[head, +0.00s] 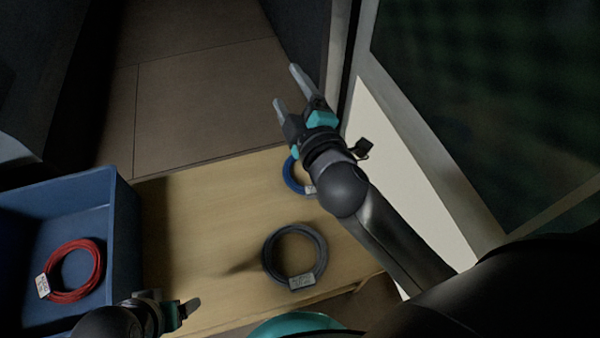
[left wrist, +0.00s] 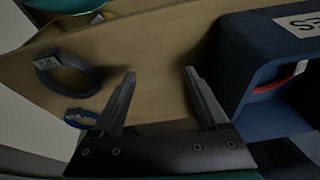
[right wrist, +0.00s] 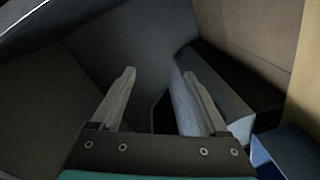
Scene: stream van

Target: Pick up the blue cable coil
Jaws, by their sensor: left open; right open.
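The blue cable coil (head: 290,176) lies on the wooden tabletop near its far edge, partly hidden under my right arm in the head view. It also shows in the left wrist view (left wrist: 80,122), left of the left fingers and partly covered by the gripper. My right gripper (head: 284,86) is open and empty, beyond the coil and past the table's far edge. My left gripper (head: 184,308) is near the table's front edge by the blue bin; in the left wrist view (left wrist: 160,78) its fingers are apart with nothing between them.
A dark grey coil (head: 268,262) with a white tag lies mid-table. A red coil (head: 101,270) lies in the blue bin (head: 124,225) at left. The wooden table (head: 190,225) is bare between bin and coils. A pale wall panel (head: 400,165) stands at right.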

